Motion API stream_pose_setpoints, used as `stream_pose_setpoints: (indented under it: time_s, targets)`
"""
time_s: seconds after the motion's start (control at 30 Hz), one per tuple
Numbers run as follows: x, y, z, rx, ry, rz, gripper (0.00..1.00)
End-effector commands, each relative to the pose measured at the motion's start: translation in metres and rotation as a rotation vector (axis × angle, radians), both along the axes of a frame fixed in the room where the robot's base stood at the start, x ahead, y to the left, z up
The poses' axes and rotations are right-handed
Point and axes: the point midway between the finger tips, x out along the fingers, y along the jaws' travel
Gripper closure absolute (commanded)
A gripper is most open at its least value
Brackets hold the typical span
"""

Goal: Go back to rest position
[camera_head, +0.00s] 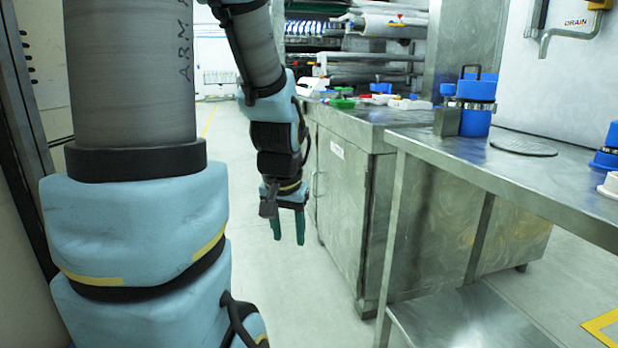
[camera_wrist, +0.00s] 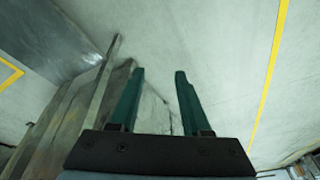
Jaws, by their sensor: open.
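My gripper (camera_head: 288,226) hangs at the end of my arm, pointing down over the floor, left of the steel cabinet. Its two green fingers are apart with nothing between them. The fingers also show in the wrist view (camera_wrist: 158,88), open above pale floor and the side of the steel furniture. My arm runs down the left part of the head view, with its light blue joints bent.
A steel cabinet (camera_head: 342,215) stands right of my gripper, with small items on top. A steel table (camera_head: 470,165) at the right carries a blue container (camera_head: 476,122) and a round grate (camera_head: 523,147). Yellow lines mark the floor. The floor below my gripper is clear.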

Motion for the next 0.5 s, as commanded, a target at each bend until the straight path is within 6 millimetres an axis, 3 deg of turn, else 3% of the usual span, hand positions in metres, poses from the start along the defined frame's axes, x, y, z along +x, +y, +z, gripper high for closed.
stream_pose_setpoints:
  time_s: [0.13, 0.2, 0.5]
  targets:
    - [-0.047, 0.030, -0.030, -0.029, 0.166, 0.212, 0.52]
    - [-0.043, 0.027, -0.004, -0.029, 0.153, 0.197, 0.52]
    - [-0.042, 0.026, 0.063, -0.028, 0.149, 0.191, 0.52]
